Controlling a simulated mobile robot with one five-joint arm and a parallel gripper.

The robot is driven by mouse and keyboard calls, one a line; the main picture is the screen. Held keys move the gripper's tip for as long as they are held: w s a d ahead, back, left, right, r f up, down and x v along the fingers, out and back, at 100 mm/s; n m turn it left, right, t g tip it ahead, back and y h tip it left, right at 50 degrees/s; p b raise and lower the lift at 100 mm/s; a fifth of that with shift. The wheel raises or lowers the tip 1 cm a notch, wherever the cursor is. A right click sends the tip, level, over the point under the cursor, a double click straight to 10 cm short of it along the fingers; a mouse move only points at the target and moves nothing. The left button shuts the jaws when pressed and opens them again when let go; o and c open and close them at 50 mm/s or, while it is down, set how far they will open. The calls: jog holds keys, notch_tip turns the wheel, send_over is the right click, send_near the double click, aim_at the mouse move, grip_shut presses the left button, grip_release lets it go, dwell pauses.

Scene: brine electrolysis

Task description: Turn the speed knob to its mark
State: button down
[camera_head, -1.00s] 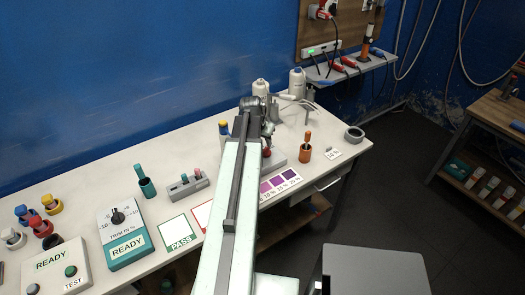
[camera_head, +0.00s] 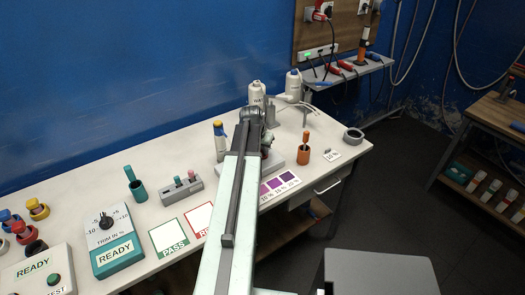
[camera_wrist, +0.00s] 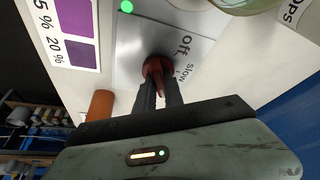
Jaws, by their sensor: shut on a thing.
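The speed knob (camera_wrist: 157,68) is dark red and sits on a light metal panel (camera_wrist: 130,45) in the wrist view. The panel is printed "Off" and "slow" beside the knob, and a green light (camera_wrist: 126,6) shows at its top. My gripper (camera_wrist: 158,80) has its two dark fingers closed on the knob. The fingers cover part of the knob, so its exact pointing is hard to read. In the head view my arm hides the knob, and the grey base (camera_head: 272,165) of the device shows only in part beside my arm.
An orange cup with a stick (camera_head: 303,155) stands right of the device. A purple colour card (camera_head: 279,188) lies in front. White bottles (camera_head: 257,93) stand behind. A teal READY trim box (camera_head: 116,252) and the PASS card (camera_head: 169,238) lie to the left.

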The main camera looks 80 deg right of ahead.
jog(key=shift+n, duration=0.3)
jog(key=n+t, duration=0.1)
jog(key=n, duration=0.1)
jog(key=shift+s+n, duration=0.1)
jog(key=shift+n, duration=0.2)
jog(key=n+t, duration=0.1)
jog(key=n, duration=0.2)
jog(key=shift+n+t, duration=0.3)
jog(key=n+t, duration=0.1)
jog(key=n, duration=0.2)
jog(key=n+t+y, duration=0.1)
jog(key=n, duration=0.2)
jog(key=shift+y, duration=0.3)
jog(key=n+y, duration=0.1)
jog(key=n, duration=0.2)
jog(key=n+t, duration=0.1)
jog(key=n, duration=0.2)
jog(key=shift+d+y, duration=0.1)
jog(key=shift+y, duration=0.3)
jog(key=n+y, duration=0.2)
jog(key=n, duration=0.2)
jog(key=shift+n, duration=0.7)
jog(key=c, duration=1.4)
grip_release()
jog(key=shift+c, duration=0.2)
